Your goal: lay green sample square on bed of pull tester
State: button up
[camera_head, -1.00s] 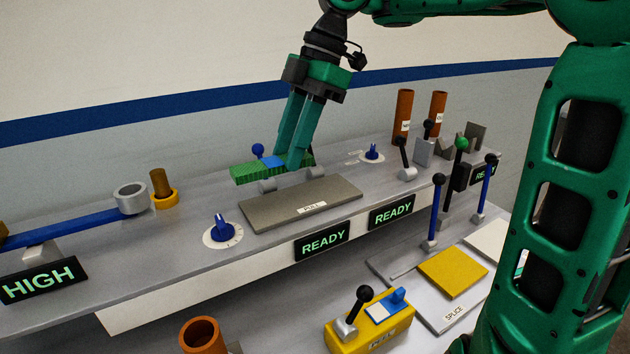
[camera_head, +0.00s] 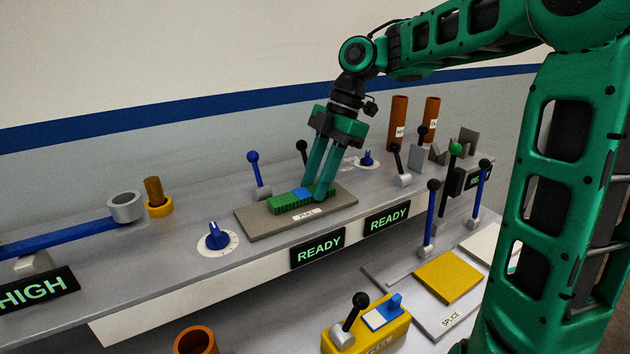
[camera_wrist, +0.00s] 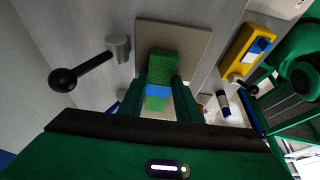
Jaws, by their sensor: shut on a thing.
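The green sample square (camera_head: 288,203) is a flat green piece with a blue band across it. My gripper (camera_head: 318,195) is shut on it around the blue band. The sample is over the grey bed (camera_head: 250,224) of the pull tester, low and close to its surface; I cannot tell whether it touches. In the wrist view the sample (camera_wrist: 163,66) lies between my fingers (camera_wrist: 160,92), with the bed (camera_wrist: 200,38) beneath and around it. A label reading PULL sits at the bed's front edge, partly beside the sample.
A blue lever (camera_head: 257,175) and a dark-knobbed lever (camera_head: 302,148) stand behind the bed. A blue dial (camera_head: 216,237) is to its left, another dial (camera_head: 366,159) behind right. READY signs (camera_head: 318,247) hang on the front edge. Brown tubes (camera_head: 398,122) stand at the back right.

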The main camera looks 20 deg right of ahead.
jog(key=o, duration=1)
jog(key=shift+f, duration=0.1)
jog(key=shift+v, duration=6)
jog(key=shift+a, duration=0.15)
